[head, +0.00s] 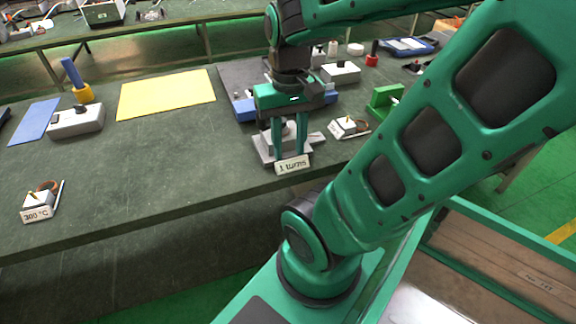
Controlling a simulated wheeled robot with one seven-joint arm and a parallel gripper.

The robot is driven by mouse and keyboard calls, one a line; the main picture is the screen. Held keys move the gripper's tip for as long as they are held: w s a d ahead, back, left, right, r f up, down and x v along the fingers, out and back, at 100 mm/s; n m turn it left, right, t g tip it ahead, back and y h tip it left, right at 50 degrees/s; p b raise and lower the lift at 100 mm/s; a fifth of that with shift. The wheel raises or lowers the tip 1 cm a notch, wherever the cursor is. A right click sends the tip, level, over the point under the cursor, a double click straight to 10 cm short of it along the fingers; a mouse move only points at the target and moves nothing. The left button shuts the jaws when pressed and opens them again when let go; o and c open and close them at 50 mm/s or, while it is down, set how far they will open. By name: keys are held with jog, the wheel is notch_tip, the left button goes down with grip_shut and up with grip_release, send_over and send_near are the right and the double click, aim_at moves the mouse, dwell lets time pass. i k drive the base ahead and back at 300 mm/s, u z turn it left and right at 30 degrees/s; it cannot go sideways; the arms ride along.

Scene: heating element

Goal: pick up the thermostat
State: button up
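A small white block labelled "300 °C" (38,205), with a brown ring and a thin metal rod, sits near the table's front edge at far left. It looks like the thermostat, but I cannot be sure. My gripper (290,149) points straight down, well to its right, over a grey device (265,153) with a "1 turns" label (292,165). Its two green fingers are apart, with part of the grey device visible between them. I cannot tell whether they touch it.
A similar white labelled block (348,127) stands right of my gripper, beside a green bracket (385,101). A yellow mat (166,93), a blue mat (34,121) and a grey box (76,121) lie behind. The dark table's front left (150,185) is clear.

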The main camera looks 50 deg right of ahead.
aim_at(343, 127)
jog(key=u, duration=0.05)
jog(key=k, duration=1.1)
jog(key=z, duration=0.55)
jog(key=i, duration=1)
